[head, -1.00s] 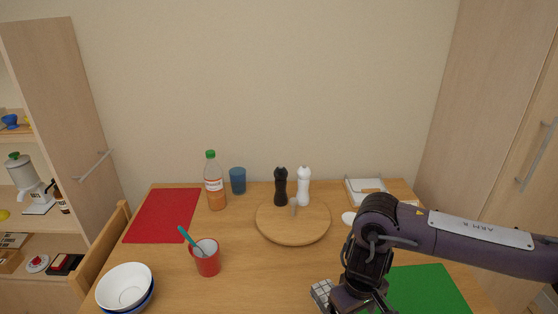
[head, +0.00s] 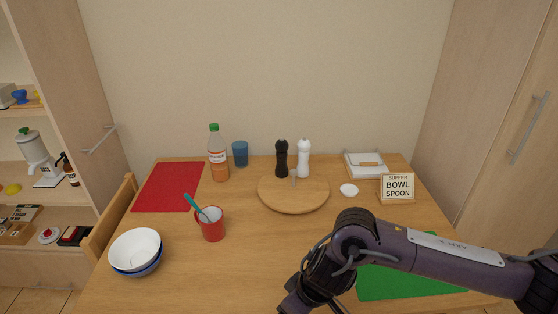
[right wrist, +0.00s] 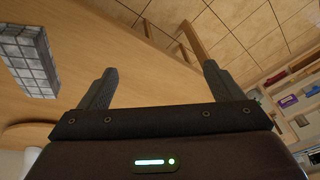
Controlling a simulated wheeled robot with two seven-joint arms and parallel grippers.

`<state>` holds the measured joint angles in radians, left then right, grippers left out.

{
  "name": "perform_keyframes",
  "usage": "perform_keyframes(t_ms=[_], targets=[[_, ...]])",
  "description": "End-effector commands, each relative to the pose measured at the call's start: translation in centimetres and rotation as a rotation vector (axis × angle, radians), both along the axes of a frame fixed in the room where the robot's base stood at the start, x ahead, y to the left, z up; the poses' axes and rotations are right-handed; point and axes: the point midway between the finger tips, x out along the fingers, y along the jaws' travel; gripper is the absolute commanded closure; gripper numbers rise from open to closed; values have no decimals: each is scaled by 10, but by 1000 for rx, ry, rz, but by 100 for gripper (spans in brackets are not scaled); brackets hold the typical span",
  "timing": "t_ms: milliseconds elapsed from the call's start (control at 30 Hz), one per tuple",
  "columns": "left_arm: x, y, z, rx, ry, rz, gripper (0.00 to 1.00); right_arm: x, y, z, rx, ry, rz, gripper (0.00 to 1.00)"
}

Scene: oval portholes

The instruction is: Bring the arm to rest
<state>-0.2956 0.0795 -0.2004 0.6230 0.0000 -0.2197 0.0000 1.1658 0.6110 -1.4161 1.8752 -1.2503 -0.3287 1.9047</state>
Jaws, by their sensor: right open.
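My right arm comes in from the right in the head view, low over the green mat (head: 410,275) at the table's front right. Its gripper is mostly cut off by the bottom edge there. In the right wrist view my right gripper (right wrist: 155,85) is open, its two dark fingers apart with nothing between them. The wooden table (right wrist: 120,50) and the tiled floor lie beyond the fingers. My left gripper is in neither view.
A white bowl (head: 135,248), a red cup (head: 211,226) with a teal spoon, a bottle (head: 218,158), a blue cup (head: 240,153) and a round board (head: 270,199) with two mills stand on the table. A sign (head: 397,187) stands at right. A grey checked block (right wrist: 28,60) shows in the wrist view.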

Motion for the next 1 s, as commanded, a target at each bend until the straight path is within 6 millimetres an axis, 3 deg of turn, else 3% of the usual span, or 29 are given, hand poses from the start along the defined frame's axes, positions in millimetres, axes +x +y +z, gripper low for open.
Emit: perform_keyframes(t_ms=[167, 300, 400, 467, 567, 667, 833, 1000], targets=[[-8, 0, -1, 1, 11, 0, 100, -23, 70, 12, 188, -112, 126, 13], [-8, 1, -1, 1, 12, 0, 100, -34, 124, 46, 369, -264, 159, 13], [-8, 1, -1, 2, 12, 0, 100, -31, 142, 75, 459, -375, 112, 13], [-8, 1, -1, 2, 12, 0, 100, -25, 141, 90, 485, -433, 60, 13], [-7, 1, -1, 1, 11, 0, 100, -11, 125, 107, 489, -503, -58, 13], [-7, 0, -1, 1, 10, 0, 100, 3, 89, 109, 437, -533, -195, 13], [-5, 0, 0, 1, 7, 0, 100, 4, 3, 81, 258, -475, -415, 13], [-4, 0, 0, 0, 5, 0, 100, -23, -70, 45, 89, -351, -540, 13]])
